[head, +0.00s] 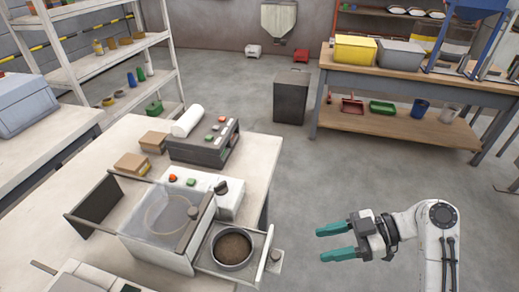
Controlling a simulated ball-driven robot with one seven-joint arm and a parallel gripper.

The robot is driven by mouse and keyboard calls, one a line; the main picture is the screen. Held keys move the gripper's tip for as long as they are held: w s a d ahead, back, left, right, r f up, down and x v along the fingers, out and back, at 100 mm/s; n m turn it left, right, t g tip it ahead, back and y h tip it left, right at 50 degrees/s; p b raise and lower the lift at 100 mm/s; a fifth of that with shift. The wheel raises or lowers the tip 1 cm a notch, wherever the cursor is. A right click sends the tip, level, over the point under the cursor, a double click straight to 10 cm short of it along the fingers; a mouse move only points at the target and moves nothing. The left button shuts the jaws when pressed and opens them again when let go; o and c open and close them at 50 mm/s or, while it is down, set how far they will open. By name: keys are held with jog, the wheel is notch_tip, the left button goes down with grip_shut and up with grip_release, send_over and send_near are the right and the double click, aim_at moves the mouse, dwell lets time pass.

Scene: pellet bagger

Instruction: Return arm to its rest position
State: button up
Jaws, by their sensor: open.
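My gripper (337,241) shows at the lower right in the head view, with two teal fingers pointing left. The fingers are apart with nothing between them. It hangs over the grey floor (300,200), to the right of the machine with the open drawer. My white arm (432,225) comes up from the bottom right edge. A round metal pan (232,247) with brown material in it sits in the pulled-out drawer (262,262), left of the gripper and apart from it.
A bench (80,222) at left holds the clear-covered machine (160,225), a control box (205,150) and small cartons. A wooden table (430,85) with bins stands at back right. A dark bin (291,98) stands on the floor. White shelves (110,60) are at back left. The middle floor is clear.

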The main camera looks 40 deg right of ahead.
jog(key=s+a+f+m+g+h, duration=0.3)
jog(key=s+f+m+h, duration=0.1)
jog(key=f+m+h, duration=0.1)
jog(key=s+a+f+m+g+h, duration=0.4)
jog(key=f+m+h, duration=0.1)
jog(key=f, duration=0.2)
jog(key=shift+f+m+g+h, duration=0.3)
jog(key=shift+f+m+h, duration=0.1)
